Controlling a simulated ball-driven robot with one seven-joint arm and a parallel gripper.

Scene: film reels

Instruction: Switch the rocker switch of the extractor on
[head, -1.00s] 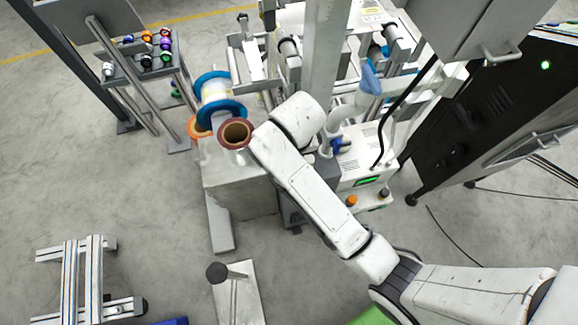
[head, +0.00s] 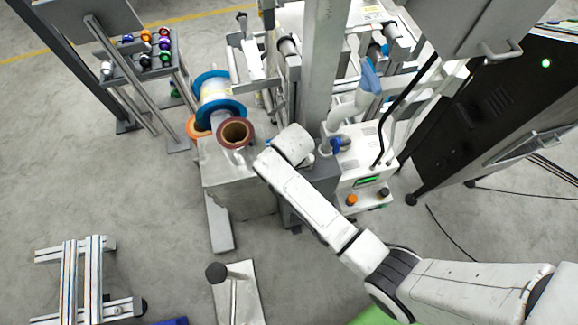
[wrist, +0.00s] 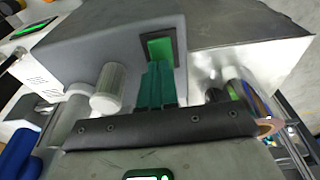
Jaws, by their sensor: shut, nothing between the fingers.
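The extractor (head: 368,160) is a white and grey unit beside the column in the head view, with a lit green display. In the wrist view, its grey housing (wrist: 115,45) carries a green rocker switch (wrist: 160,48) in a dark frame. My gripper (wrist: 157,68) shows as two teal fingers, shut together and empty, with their tips right at the lower part of the rocker. I cannot tell whether they touch it. The rocker's lower part is hidden behind the fingers. In the head view my arm hides the gripper and the switch.
A light ribbed cylinder (wrist: 108,88) stands close left of my fingers. A metal box (head: 240,175) with reels (head: 215,90) is beside the extractor. A black cabinet (head: 500,100) stands at the right. The floor (head: 120,210) at the left has free room.

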